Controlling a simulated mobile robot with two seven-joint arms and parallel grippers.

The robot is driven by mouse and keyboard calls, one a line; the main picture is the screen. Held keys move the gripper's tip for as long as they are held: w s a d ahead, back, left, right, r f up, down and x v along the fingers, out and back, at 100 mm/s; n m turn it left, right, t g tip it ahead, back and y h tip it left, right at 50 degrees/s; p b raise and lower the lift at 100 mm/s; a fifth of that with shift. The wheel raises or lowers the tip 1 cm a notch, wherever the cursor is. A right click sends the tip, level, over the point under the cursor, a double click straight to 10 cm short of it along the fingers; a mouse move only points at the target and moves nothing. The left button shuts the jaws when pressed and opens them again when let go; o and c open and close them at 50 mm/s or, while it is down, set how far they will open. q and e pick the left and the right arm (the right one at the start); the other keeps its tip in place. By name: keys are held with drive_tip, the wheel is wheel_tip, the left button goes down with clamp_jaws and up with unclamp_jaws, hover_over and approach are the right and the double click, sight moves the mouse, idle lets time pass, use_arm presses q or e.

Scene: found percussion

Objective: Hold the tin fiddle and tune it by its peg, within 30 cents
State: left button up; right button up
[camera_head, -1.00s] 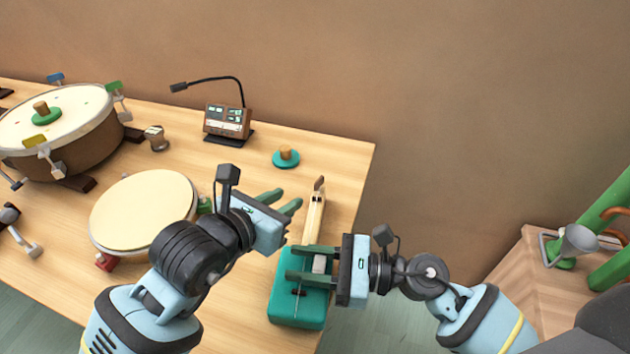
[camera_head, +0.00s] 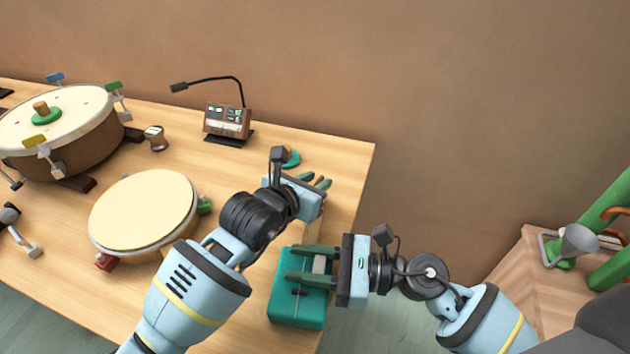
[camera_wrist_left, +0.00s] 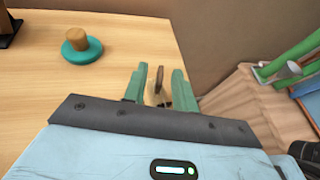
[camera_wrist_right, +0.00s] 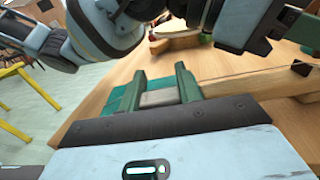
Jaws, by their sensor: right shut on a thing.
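The tin fiddle has a teal body (camera_head: 298,312) at the table's right front edge. Its wooden neck (camera_wrist_right: 245,76) runs away from the body. My right gripper (camera_head: 289,263) is shut on the pale grey block (camera_head: 319,265) of the fiddle, above the body. The right wrist view shows this block (camera_wrist_right: 160,98) between its fingers. My left gripper (camera_head: 318,182) is over the far end of the neck and hides most of it in the head view. In the left wrist view the brown peg (camera_wrist_left: 159,80) stands between its open fingers, with gaps on both sides.
A brown tuner box (camera_head: 228,121) with a bent microphone stands at the back. A teal disc with a wooden knob (camera_wrist_left: 82,45) lies near the neck's far end. Two drums (camera_head: 145,212) (camera_head: 70,140) fill the left. A side table (camera_head: 535,285) stands right, beyond a gap.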

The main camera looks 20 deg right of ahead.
use_arm(q)
drive_tip(key=shift+d, duration=0.1)
drive_tip(key=shift+c, duration=0.2)
clamp_jaws()
drive_tip(key=shift+f+m+g, duration=0.1)
drive_tip(key=shift+m+g, duration=0.2)
drive_tip(key=shift+w+m+g+h, duration=0.15)
drive_tip(key=shift+m+g+h, duration=0.65)
drive_tip(key=shift+m+g, duration=0.25)
drive_tip(key=shift+w+a+m+g+h, duration=0.1)
drive_tip(key=shift+m+g+h, duration=0.15)
drive_tip(key=shift+m+g, duration=0.4)
drive_tip(key=shift+w+a+m+g+h, duration=0.1)
drive_tip(key=shift+m+g+h, duration=0.15)
drive_tip(key=shift+m+g, duration=0.3)
drive_tip(key=shift+o, duration=0.2)
unclamp_jaws()
